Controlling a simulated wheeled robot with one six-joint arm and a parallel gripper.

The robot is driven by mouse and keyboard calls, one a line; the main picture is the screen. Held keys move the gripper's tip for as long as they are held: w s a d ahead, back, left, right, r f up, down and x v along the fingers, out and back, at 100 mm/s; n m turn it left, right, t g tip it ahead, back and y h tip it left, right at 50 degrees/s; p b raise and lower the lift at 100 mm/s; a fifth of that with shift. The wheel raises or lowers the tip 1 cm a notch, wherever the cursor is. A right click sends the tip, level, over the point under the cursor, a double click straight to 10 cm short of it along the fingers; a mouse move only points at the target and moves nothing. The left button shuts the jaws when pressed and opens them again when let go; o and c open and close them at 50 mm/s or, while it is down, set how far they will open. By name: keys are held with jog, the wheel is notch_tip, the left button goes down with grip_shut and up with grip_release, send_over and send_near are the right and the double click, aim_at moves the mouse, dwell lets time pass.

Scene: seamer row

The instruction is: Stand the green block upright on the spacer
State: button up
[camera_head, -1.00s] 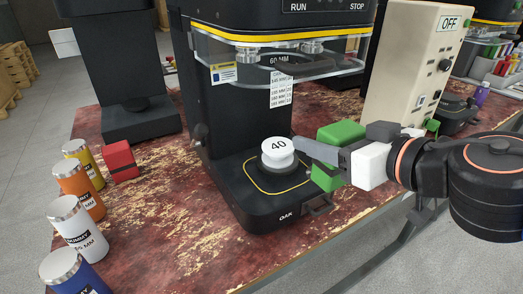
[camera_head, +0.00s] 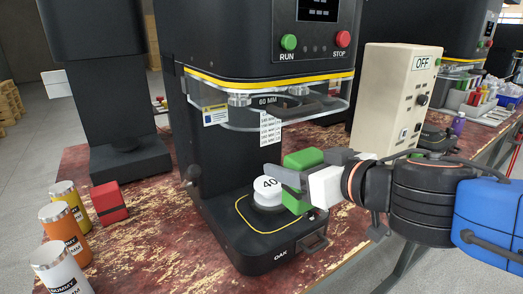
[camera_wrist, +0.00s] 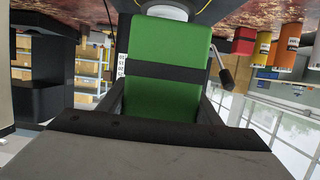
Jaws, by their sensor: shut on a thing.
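The spacer (camera_head: 267,188) is a white round disc marked 40, sitting on the dark base of the OAK machine under its clear guard. My gripper (camera_head: 291,182) is shut on the green block (camera_head: 304,158), just right of the spacer. One finger hides the block's middle and its tip overlaps the spacer's right edge in the head view. Whether anything touches there I cannot tell. In the wrist view the green block (camera_wrist: 165,40) with its dark band fills the middle, and a white rounded edge shows beyond it at the top, likely the spacer.
The machine's clear guard (camera_head: 270,112) hangs above the spacer. A beige control box (camera_head: 390,100) marked OFF stands close behind my gripper. A red block (camera_head: 109,203) and several coloured cans (camera_head: 59,226) stand at the left of the worn red table.

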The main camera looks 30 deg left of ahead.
jog(key=w+a, duration=0.1)
jog(key=a, duration=0.1)
jog(key=w+a, duration=0.1)
jog(key=a, duration=0.1)
jog(key=w+a, duration=0.1)
jog(key=a, duration=0.1)
jog(key=shift+w+a, duration=0.3)
jog(key=shift+a, duration=0.1)
jog(key=shift+x, duration=2)
jog(key=shift+f, duration=0.3)
jog(key=o, duration=1.1)
jog(key=shift+o, duration=0.2)
jog(key=shift+r, duration=0.2)
jog(key=v, duration=1.2)
